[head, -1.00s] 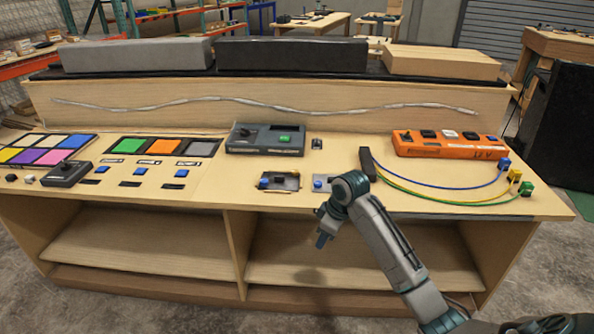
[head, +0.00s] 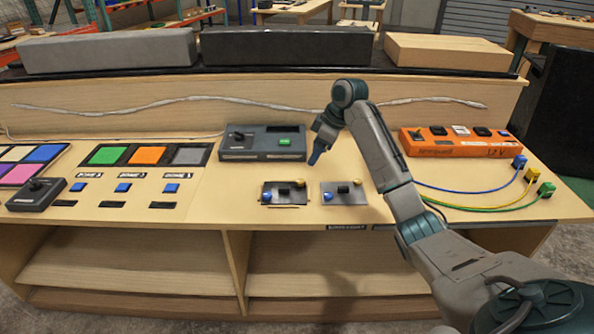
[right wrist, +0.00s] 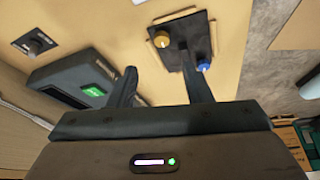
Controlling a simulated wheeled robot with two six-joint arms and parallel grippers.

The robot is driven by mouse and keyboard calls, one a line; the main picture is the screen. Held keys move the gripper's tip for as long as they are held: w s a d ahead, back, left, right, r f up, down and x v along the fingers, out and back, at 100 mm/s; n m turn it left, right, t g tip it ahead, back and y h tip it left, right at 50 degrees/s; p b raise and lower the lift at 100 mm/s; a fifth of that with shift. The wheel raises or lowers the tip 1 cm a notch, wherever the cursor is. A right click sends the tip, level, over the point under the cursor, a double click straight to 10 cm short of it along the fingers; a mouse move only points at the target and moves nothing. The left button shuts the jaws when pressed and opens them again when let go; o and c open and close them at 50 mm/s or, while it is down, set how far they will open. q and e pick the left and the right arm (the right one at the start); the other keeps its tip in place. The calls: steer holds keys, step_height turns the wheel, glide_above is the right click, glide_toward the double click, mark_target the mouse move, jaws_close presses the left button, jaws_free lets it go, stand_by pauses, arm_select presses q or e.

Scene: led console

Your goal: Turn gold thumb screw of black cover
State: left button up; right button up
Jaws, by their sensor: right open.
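A small dark plate (head: 284,196) lies on the bench with a gold thumb screw (head: 299,183) at its right and a blue one (head: 268,187) at its left. A second, greyer plate (head: 344,200) lies to its right, also with a gold screw (head: 356,182) and a blue screw. My right gripper (head: 314,158) is above and behind the two plates, pointing down, empty. My left gripper is out of view.
A dark console (head: 262,143) with a green button stands behind the plates. An orange 12 V box (head: 455,141) with coloured cables is at right. Bare bench lies around the plates.

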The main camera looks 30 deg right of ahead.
mark_target(301, 181)
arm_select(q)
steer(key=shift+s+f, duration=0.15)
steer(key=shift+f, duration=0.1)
arm_select(e)
steer(key=x, duration=1)
steer(key=shift+s, duration=0.1)
jaws_close()
steer(key=shift+r, duration=0.1)
